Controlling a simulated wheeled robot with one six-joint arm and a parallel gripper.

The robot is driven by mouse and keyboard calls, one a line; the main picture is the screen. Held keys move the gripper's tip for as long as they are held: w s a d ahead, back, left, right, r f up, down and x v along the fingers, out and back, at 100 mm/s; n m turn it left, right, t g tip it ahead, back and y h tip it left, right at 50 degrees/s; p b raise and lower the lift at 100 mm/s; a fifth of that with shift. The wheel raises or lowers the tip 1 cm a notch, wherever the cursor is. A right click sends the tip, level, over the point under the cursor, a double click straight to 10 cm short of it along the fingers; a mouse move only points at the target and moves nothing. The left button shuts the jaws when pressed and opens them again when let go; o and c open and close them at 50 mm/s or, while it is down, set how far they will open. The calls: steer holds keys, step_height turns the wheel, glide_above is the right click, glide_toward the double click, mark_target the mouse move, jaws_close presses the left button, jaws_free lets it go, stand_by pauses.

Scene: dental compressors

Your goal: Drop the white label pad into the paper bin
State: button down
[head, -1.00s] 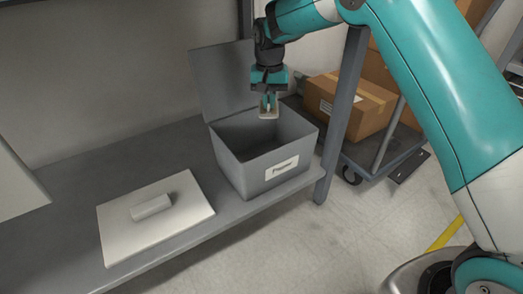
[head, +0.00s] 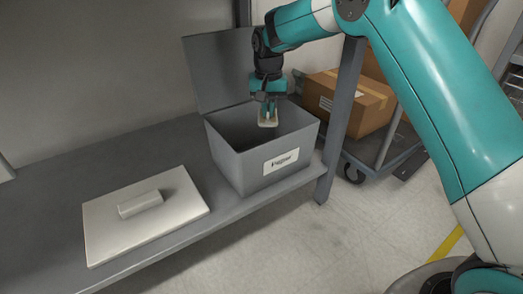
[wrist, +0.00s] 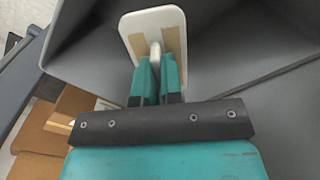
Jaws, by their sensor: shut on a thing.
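The white label pad (wrist: 142,22) is a flat white piece with tan strips and a raised rib. My gripper (wrist: 160,72) is shut on its rib in the wrist view. In the head view my gripper (head: 268,110) points down with the pad (head: 268,122) at its tips. The pad hangs over the opening of the paper bin (head: 232,160), a grey box with a raised lid at the back and a label on its front. Grey bin walls surround the pad in the wrist view. The bin's floor is hidden in the head view.
The bin stands on a grey shelf (head: 60,215) near its right end, beside an upright post (head: 342,115). A white flat lid with a handle (head: 145,212) lies to the left. A cardboard box (head: 345,103) sits on a cart at the right.

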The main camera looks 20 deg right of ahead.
steer(key=c, duration=1.2)
jaws_free()
step_height(320, 180, up, 8)
steer(key=p, duration=0.5)
steer(key=shift+f, duration=0.25)
